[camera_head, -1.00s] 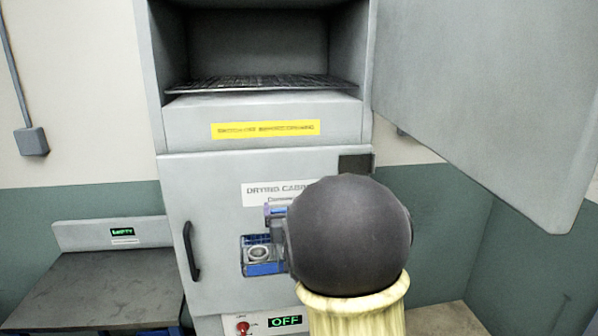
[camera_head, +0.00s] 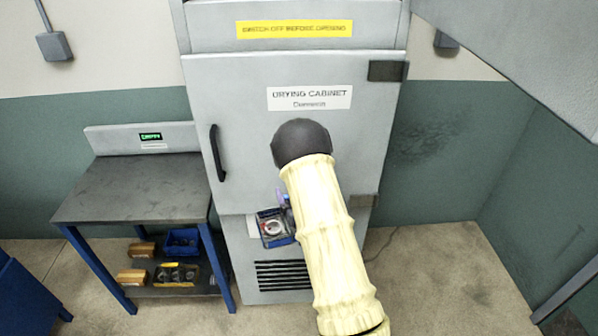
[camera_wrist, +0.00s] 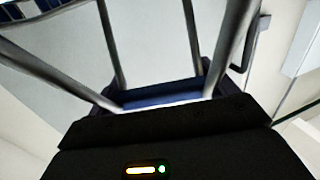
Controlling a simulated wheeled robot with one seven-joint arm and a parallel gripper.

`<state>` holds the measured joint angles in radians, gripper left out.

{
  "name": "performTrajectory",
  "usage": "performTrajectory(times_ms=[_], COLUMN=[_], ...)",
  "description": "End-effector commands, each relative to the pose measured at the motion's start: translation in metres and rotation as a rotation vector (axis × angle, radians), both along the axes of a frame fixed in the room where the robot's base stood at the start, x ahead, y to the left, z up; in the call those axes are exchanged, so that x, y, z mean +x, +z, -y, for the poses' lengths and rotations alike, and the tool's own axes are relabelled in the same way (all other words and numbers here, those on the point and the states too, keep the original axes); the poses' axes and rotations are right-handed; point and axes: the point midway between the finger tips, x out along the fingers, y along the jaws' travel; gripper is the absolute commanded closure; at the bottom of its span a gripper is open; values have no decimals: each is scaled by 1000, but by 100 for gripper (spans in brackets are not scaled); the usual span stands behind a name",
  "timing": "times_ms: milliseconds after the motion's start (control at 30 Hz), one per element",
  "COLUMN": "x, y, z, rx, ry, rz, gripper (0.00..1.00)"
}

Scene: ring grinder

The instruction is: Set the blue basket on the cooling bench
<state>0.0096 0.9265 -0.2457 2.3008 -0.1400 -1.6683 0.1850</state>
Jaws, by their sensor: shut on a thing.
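The blue basket (camera_head: 275,228) hangs in front of the lower part of the drying cabinet, with a pale ring-shaped part inside. My gripper (camera_head: 284,199) is shut on the basket at its top, mostly hidden behind my arm. In the wrist view, pale rods run down to a blue part of the basket (camera_wrist: 165,95) just past the dark gripper body. The cooling bench (camera_head: 130,190) stands left of the cabinet. Its dark top is bare, and a green EMPTY display (camera_head: 151,136) shows on its back panel. The basket is right of the bench, apart from it and lower than its top.
The drying cabinet (camera_head: 235,100) has its lower door shut, with a black handle (camera_head: 217,153). An open upper door (camera_head: 510,50) juts out at top right. The bench's lower shelf holds a blue bin (camera_head: 182,241) and several other items. Floor at right is clear.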

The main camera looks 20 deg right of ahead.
Motion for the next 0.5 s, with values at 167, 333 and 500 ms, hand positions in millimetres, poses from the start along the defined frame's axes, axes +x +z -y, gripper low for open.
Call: performTrajectory(times_ms=[167,333,500], x=[-6,-13,-21], y=[-47,-89,-131], z=[-1,-4,-2], rx=[1,2,3], ry=[19,30,27], rz=[-2,-1,1], gripper=[64,64,64])
